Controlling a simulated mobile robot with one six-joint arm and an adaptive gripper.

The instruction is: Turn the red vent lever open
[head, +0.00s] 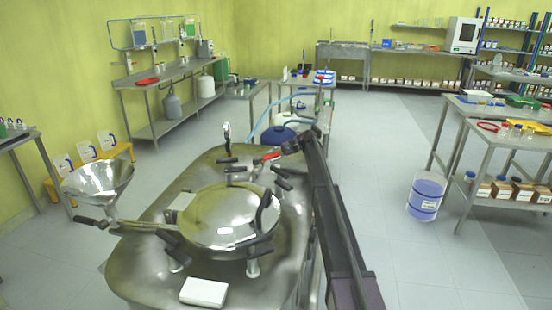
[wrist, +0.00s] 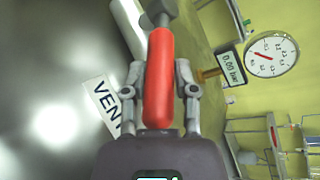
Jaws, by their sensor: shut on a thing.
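The red vent lever (wrist: 158,75) stands upright in the middle of the wrist view, with a dark grey joint at its top end. My gripper (wrist: 161,92) is shut on it, one finger on each side of the red handle. A white label reading "VENT" (wrist: 102,105) is partly covered by my gripper. In the head view the red lever (head: 271,156) is a small red piece on top of the steel reactor vessel (head: 150,262). My gripper (head: 288,147) is beside it there, but its fingers are too small to make out.
A round pressure gauge (wrist: 270,57) and a small display reading "0.00 bar" (wrist: 230,67) are right of the lever. A round lid (head: 225,215), black-handled clamps and a steel funnel (head: 97,180) crowd the vessel top. A white box (head: 204,292) lies at its front.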

